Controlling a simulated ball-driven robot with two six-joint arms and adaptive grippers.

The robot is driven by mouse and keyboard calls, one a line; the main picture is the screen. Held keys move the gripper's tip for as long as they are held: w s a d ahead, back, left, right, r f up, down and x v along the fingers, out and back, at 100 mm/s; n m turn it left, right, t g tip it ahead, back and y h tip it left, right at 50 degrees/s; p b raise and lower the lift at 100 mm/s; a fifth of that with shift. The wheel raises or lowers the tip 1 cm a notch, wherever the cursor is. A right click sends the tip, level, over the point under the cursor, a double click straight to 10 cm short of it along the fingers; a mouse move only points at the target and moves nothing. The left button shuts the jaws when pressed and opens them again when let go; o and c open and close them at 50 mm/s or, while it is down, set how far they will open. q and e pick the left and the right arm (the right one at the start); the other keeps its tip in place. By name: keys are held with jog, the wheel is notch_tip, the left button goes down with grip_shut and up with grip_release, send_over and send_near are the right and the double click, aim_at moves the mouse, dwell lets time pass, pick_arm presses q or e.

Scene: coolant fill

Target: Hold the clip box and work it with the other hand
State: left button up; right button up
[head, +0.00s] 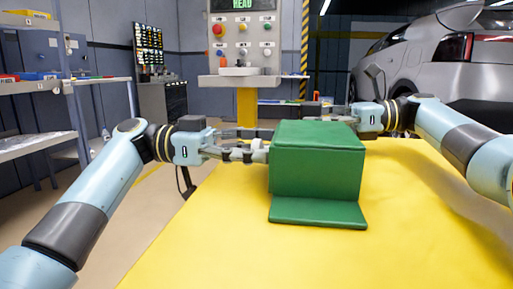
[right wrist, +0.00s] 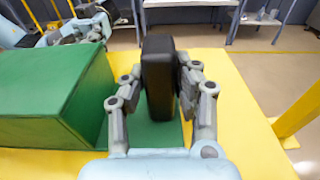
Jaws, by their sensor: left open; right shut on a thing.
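A dark upright block (right wrist: 158,60) stands between the fingers of my right gripper (right wrist: 162,88), which is shut on it. I cannot tell whether this block is the clip box. In the head view my right gripper (head: 338,111) is partly hidden behind a large green box (head: 317,165), and the block is not seen there. The green box also fills the left of the right wrist view (right wrist: 50,100). My left gripper (head: 263,146) is open at the left side of the green box, its tips close to or behind its edge; contact is unclear.
The green box rests on a yellow table (head: 225,235), with a flat green flap (head: 318,213) at its front. The table's front and right are clear. A panel with coloured buttons (head: 243,45) stands behind, a silver car (head: 430,60) at the back right and shelves (head: 30,85) at the left.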

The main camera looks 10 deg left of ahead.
pick_arm(q)
grip_shut()
dwell(0.4)
jog(key=a, duration=0.8)
jog(key=shift+d, duration=0.1)
grip_release()
